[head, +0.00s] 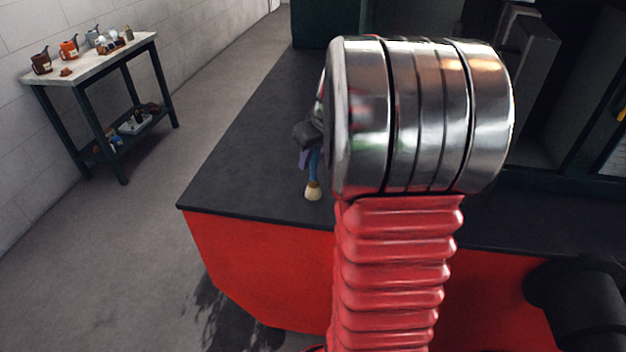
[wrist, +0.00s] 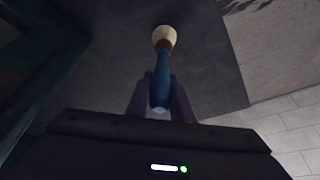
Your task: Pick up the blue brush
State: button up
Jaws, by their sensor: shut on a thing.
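The blue brush (wrist: 161,80) has a blue handle, a brown collar and a cream, rounded bristle head. In the wrist view it stands out between the two purple fingers of my gripper (wrist: 163,103), which are shut on the handle. In the head view the brush (head: 314,186) hangs bristles down over the dark deck, near its front edge. My gripper (head: 309,158) shows there only in part, since my own arm hides the rest. I cannot tell from the head view whether the bristles touch the deck.
The dark deck (head: 250,150) of a red body (head: 265,265) has free room left of my arm. A side table (head: 100,60) with jugs and small items stands by the wall at far left, with more things on its lower shelf. Dark machinery (head: 540,80) stands at right.

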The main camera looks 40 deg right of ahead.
grip_shut()
notch_tip(320, 180, up, 10)
dwell(0.5)
dwell(0.5)
